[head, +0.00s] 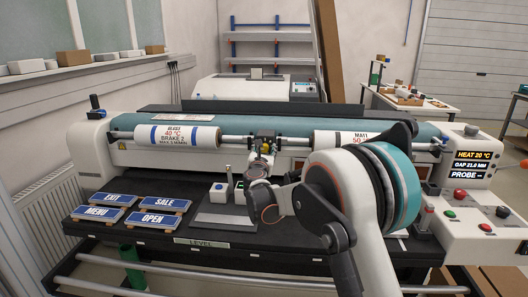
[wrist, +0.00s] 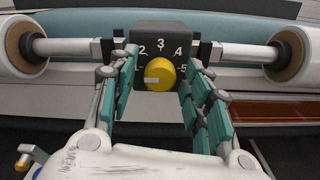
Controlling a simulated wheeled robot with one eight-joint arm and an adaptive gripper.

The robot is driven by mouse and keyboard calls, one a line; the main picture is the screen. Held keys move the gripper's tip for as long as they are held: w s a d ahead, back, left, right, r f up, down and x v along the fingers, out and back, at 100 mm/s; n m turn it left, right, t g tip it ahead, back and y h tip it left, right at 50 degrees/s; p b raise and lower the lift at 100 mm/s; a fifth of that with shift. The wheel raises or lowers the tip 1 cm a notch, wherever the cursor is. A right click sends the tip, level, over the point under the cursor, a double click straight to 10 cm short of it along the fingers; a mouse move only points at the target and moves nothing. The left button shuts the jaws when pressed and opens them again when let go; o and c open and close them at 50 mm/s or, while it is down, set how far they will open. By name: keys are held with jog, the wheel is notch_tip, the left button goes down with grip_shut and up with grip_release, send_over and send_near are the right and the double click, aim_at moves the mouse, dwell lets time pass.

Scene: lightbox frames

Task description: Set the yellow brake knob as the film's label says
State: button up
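The yellow brake knob (wrist: 164,72) sits on a dark dial block (wrist: 160,38) numbered 2 to 5, with a mark at the far left. Its white pointer mark faces left, slightly low, below the 2. My gripper (wrist: 159,62) is open, its teal fingers on either side of the knob with gaps; contact is not visible. In the head view the knob (head: 265,148) is small beside my gripper. The left film roll (head: 178,137) has a label reading 40 °C, BRAKE 2. The right film roll (head: 340,138) reads MATT, 50; my arm hides the rest.
The machine's shelf holds blue signs (head: 125,208), a small white block (head: 218,190) and a grey plate (head: 212,217). A display (head: 478,163) reads HEAT 20 °C, a gap value and PROBE. A control box with buttons (head: 470,215) stands at the right.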

jog(key=c, duration=0.7)
jog(key=shift+c, duration=0.2)
jog(key=shift+m, duration=0.3)
jog(key=m+p, duration=0.1)
jog(key=m, duration=0.2)
jog(key=shift+m, duration=0.4)
jog(key=m+p, duration=0.1)
jog(key=m, duration=0.8)
jog(key=shift+p, duration=0.4)
jog(key=m, duration=0.4)
jog(key=shift+f, duration=0.1)
jog(key=shift+m, duration=0.3)
